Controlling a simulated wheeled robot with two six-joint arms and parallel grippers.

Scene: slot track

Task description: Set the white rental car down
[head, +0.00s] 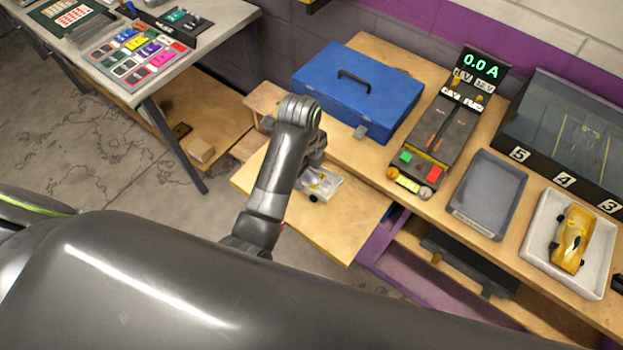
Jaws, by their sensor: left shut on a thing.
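The white rental car (333,186), with a yellow detail on top and dark wheels, is over the lower wooden board (345,228) in front of the bench. My left gripper (311,180) is shut on the car, and the wrist and jaws hide its left part. The car looks level and very close to the board. I cannot tell whether its wheels touch the wood. My right gripper is not in view.
A blue toolbox (345,95) stands on the bench behind the gripper. To its right are a power supply (440,130), an empty grey tray (488,193) and a white tray (540,225) holding a yellow car (571,240). The board's front part is clear.

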